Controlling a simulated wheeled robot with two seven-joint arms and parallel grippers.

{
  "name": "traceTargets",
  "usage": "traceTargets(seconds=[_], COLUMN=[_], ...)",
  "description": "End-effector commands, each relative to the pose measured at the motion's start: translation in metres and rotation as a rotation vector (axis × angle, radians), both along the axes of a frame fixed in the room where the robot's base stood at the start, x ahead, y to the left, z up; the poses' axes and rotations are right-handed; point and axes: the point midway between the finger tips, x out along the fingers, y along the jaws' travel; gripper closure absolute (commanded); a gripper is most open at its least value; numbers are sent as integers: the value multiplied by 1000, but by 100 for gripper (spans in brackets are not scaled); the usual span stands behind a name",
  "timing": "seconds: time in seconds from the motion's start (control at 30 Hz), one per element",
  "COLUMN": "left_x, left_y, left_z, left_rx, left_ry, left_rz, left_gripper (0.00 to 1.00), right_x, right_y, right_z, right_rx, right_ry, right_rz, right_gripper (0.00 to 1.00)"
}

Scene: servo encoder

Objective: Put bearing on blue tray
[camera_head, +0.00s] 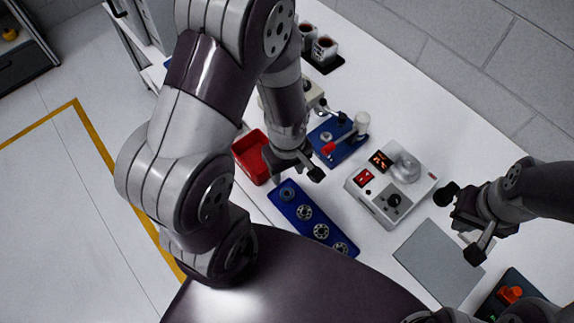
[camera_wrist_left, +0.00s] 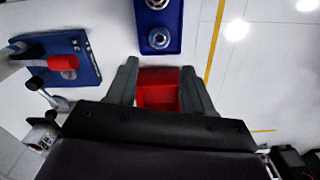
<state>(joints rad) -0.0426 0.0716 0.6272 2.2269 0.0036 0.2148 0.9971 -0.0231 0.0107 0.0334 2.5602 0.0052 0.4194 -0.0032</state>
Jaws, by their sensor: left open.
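The blue tray (camera_head: 312,221) lies near the front edge of the white table, with several round metal bearings (camera_head: 321,231) in a row on it. In the left wrist view the end of the blue tray (camera_wrist_left: 143,22) shows at the top, with one bearing (camera_wrist_left: 159,39) whole and another cut by the frame edge. My left gripper (camera_head: 292,166) is open and empty above the table, beside the tray's far end. In the wrist view its fingers (camera_wrist_left: 160,85) frame the red bin (camera_wrist_left: 158,76). My right gripper (camera_head: 465,221) looks open and empty at the right.
The red bin (camera_head: 246,149) stands left of my left gripper, partly hidden. A blue press with a red handle (camera_head: 340,143) and a white box with switches (camera_head: 390,185) stand behind the tray. A grey plate (camera_head: 438,262) lies at the right. Cups (camera_head: 324,48) stand at the back.

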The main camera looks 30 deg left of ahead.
Motion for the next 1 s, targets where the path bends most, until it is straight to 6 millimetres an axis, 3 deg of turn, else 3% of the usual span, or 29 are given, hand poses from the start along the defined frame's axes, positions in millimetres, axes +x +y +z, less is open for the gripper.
traceTargets(seconds=[0.07, 0.2, 0.3, 0.37, 0.6, 0.73, 1.0], left_x=[6, 8, 5, 4, 3, 3, 3], left_y=[1, 3, 4, 4, 4, 4, 4], left_z=[21, 72, 94, 100, 101, 74, 74], left_rx=[1, 23, 45, 52, 55, 55, 55], left_ry=[-25, -79, -103, -108, -109, -109, -109], left_rz=[-138, -611, -864, -945, -982, -981, -981], left_gripper=[48, 48, 48, 48, 48, 48, 48], right_x=[0, 0, 0, 0, 0, 0, 0], right_y=[0, 0, 0, 0, 0, 0, 0], right_z=[0, 0, 0, 0, -1, -28, -28], right_rx=[0, 0, 0, 0, 0, 0, 0], right_ry=[0, 0, 0, 0, 0, -1, -1], right_rz=[0, 0, 0, 0, 0, 0, 0], right_gripper=[100, 100, 100, 100, 100, 100, 100])
